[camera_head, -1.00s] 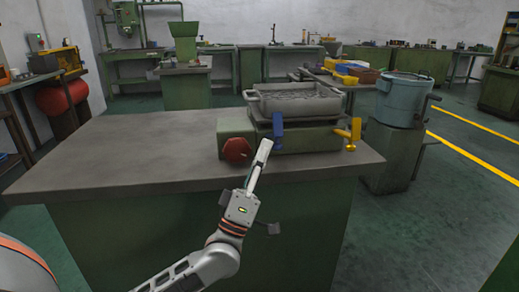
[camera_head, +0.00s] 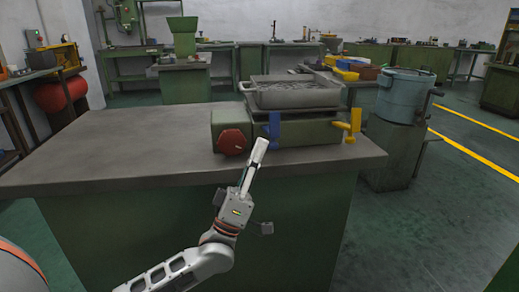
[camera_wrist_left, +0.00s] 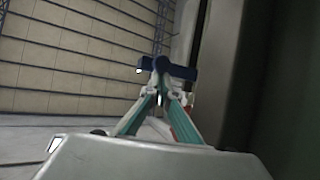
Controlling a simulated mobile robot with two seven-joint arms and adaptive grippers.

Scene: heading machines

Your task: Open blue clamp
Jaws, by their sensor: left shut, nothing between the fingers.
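The blue clamp (camera_head: 274,129) is on the front of the green machine on the workbench, below the grey tray (camera_head: 298,95). My left gripper (camera_head: 261,145) is shut and empty, pointing up just left of the blue clamp in the head view. Whether they touch is unclear there. In the left wrist view, the blue clamp (camera_wrist_left: 176,67) lies crosswise right at the tips of my left gripper (camera_wrist_left: 161,84). A yellow clamp (camera_head: 352,125) is at the machine's right end. My right gripper is out of view.
A red knob (camera_head: 232,141) sits on the machine's left end, close to my left gripper. The workbench top (camera_head: 110,140) is bare to the left. A blue-grey drum (camera_head: 405,97) stands to the right, past the bench edge.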

